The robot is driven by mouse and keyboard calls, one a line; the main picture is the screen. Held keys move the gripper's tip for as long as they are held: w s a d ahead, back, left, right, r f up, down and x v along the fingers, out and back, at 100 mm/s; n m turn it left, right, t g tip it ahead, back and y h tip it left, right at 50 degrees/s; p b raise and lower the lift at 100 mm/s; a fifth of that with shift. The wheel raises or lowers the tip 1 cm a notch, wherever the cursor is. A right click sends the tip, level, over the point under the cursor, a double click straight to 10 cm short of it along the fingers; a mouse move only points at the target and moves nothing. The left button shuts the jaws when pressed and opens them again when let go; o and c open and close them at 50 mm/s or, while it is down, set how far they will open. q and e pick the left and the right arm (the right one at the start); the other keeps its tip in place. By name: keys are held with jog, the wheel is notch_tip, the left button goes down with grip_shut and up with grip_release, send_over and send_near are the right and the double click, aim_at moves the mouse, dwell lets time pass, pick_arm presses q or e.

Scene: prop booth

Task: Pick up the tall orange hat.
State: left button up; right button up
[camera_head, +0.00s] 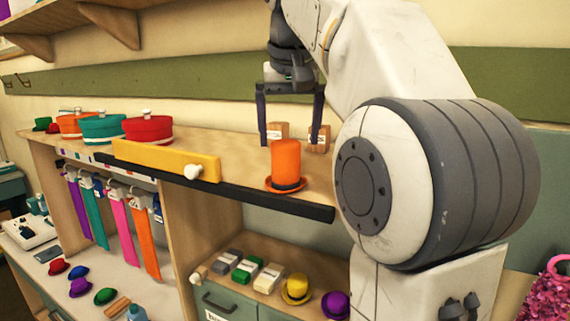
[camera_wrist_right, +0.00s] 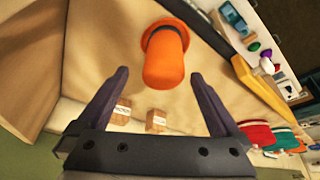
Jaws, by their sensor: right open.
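The tall orange hat (camera_head: 286,161) stands upright on the wooden top shelf, near its dark front edge. It has an orange brim and a dark band. My right gripper (camera_head: 291,140) is open and empty, pointing down above and behind the hat. In the right wrist view the hat (camera_wrist_right: 166,58) lies ahead of the open fingertips (camera_wrist_right: 158,75), between their lines and apart from both fingers. My left gripper is in neither view.
Two small wooden blocks with labels (camera_head: 277,132) stand behind the hat. A yellow bar with a white knob (camera_head: 165,160) lies left of it along the shelf edge. Red (camera_head: 148,130), teal (camera_head: 103,129) and orange round boxes stand farther left. A yellow hat (camera_head: 297,288) and a purple hat (camera_head: 336,304) sit below.

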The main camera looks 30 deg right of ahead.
aim_at(286, 160)
jog(key=shift+w+a+f, duration=0.1)
jog(key=shift+w+f, duration=0.35)
jog(key=shift+f, duration=0.35)
jog(key=p+x, duration=0.1)
jog(key=x, duration=0.3)
jog(key=shift+f, duration=0.1)
jog(key=shift+w+f, duration=0.25)
jog(key=shift+f, duration=0.2)
jog(key=c, duration=1.3)
